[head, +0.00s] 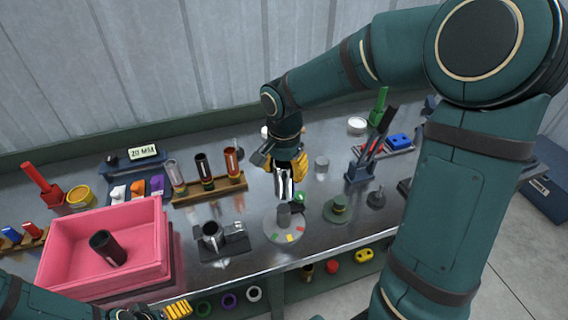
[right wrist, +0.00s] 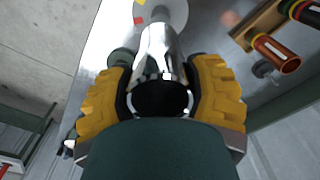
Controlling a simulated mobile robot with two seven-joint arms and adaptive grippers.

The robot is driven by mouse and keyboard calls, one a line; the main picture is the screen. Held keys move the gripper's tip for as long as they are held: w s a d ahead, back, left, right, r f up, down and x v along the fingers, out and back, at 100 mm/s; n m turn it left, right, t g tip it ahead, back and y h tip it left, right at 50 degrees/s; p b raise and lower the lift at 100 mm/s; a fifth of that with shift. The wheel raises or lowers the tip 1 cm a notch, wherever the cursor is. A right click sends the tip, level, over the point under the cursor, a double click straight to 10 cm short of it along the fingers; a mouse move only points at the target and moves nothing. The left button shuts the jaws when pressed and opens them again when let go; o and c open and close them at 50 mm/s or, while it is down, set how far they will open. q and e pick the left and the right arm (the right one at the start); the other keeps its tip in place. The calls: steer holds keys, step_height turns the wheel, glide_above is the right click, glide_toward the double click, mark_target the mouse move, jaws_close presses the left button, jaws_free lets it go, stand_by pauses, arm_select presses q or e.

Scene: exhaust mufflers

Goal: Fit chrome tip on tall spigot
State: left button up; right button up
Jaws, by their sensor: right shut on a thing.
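My right gripper (head: 287,160) is shut on the chrome tip (head: 283,186), a shiny tube held upright above the table. In the right wrist view the yellow finger pads (right wrist: 161,97) clasp the chrome tip (right wrist: 164,45) from both sides, its dark open end facing the camera. Just below the tip in the head view, a grey spigot (head: 284,213) stands on a pale round plate (head: 283,235) with coloured patches. I cannot tell whether tip and spigot touch. Part of my left gripper (head: 178,310) shows at the bottom left edge; its jaw opening is unclear.
A pink bin (head: 60,245) holding a dark tube (head: 107,247) stands at left. A metal fixture (head: 222,240) stands left of the plate; a green flanged piece (head: 338,210) and small grey piece (head: 376,198) stand right. A wooden rack (head: 210,189) holds tubes behind.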

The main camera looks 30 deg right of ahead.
steer(key=shift+f, duration=0.1)
stand_by(0.3)
steer(key=shift+f+b, duration=1.05)
steer(key=shift+f, duration=0.1)
steer(key=shift+f+b, duration=1.6)
steer(key=shift+f, duration=0.4)
steer(key=shift+f, duration=0.2)
steer(key=shift+f+b, duration=0.35)
steer(key=shift+b, duration=0.1)
steer(key=shift+f+b, duration=0.55)
steer(key=shift+f, duration=0.15)
steer(key=shift+f+b, duration=0.5)
steer(key=shift+f, duration=0.2)
